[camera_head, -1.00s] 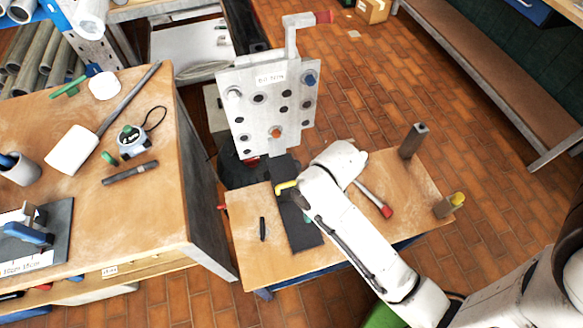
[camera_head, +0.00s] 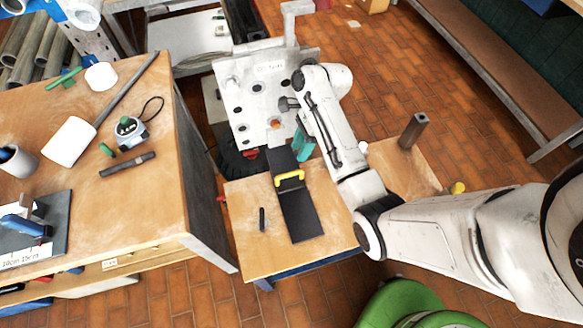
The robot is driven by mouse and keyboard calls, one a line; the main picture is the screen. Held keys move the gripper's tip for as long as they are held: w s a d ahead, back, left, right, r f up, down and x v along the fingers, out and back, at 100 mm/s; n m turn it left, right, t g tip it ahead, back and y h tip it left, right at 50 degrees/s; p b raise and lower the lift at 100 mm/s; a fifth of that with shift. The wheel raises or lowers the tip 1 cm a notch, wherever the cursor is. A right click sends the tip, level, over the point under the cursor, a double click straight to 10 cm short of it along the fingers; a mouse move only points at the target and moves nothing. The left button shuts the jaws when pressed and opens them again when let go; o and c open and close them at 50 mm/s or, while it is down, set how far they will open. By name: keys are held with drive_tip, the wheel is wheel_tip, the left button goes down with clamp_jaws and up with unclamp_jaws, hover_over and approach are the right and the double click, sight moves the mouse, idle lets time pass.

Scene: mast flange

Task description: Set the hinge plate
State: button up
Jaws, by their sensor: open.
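A black plate (camera_head: 300,217) with a yellow handle (camera_head: 289,180) lies on the small wooden table; I take it for the hinge plate. Behind it stands the upright pale metal flange plate (camera_head: 246,118) with several holes, an orange spot low down and a printed label. My gripper (camera_head: 303,145), with teal parts showing, hangs in front of the flange plate's lower right, above and right of the handle, apart from it. It is open, with nothing seen in it. My arm hides the flange plate's right side, and the fingertips are hard to make out.
A larger workbench (camera_head: 160,205) with tools stands left. Green rounded objects (camera_head: 400,300) lie at the bottom.

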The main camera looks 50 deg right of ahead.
sight(290, 173)
drive_tip(key=x, duration=0.8)
drive_tip(key=shift+a+f, duration=0.15)
drive_tip(key=shift+f, duration=0.25)
clamp_jaws()
